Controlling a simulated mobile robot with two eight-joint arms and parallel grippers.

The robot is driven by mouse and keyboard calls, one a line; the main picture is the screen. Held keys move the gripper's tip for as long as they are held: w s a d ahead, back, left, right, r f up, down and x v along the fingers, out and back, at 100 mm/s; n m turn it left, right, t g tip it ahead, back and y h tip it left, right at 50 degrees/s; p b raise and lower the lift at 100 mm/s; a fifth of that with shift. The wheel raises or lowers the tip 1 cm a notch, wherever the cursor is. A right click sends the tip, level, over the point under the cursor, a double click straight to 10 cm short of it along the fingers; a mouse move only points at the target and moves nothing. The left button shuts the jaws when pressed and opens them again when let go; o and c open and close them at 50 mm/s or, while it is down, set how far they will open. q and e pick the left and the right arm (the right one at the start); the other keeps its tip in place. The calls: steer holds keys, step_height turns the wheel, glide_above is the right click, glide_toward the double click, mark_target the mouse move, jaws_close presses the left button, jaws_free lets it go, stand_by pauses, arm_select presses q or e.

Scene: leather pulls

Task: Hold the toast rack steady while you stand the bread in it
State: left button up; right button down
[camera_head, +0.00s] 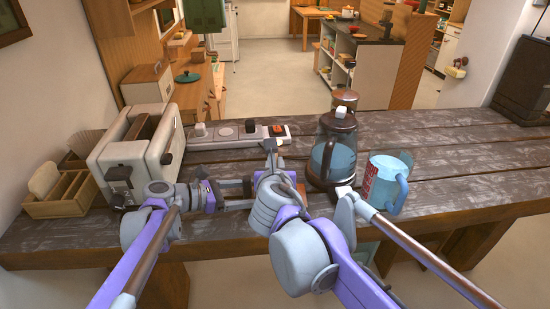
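A wooden holder with compartments (66,207) stands at the far left of the table, and a tan, rounded slice that looks like bread (43,178) stands upright in it. I cannot tell whether this holder is the toast rack; no other rack shows clearly. My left gripper (243,188) points right, low over the table, right of the toaster. Thin dark bars show around its fingers, and I cannot tell what they belong to. My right gripper (270,148) points away over the middle of the table. Its fingers are small and partly hidden by its wrist, and no bread shows there.
A cream toaster (128,153) stands beside the holder. A white strip with round fittings (222,134) lies behind my grippers. A glass jug with a dark lid (333,152) and a blue cup (386,185) stand close on the right.

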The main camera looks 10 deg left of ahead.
steer(key=shift+f, duration=0.1)
steer(key=c, duration=0.8)
jaws_free()
steer(key=shift+r, duration=4.5)
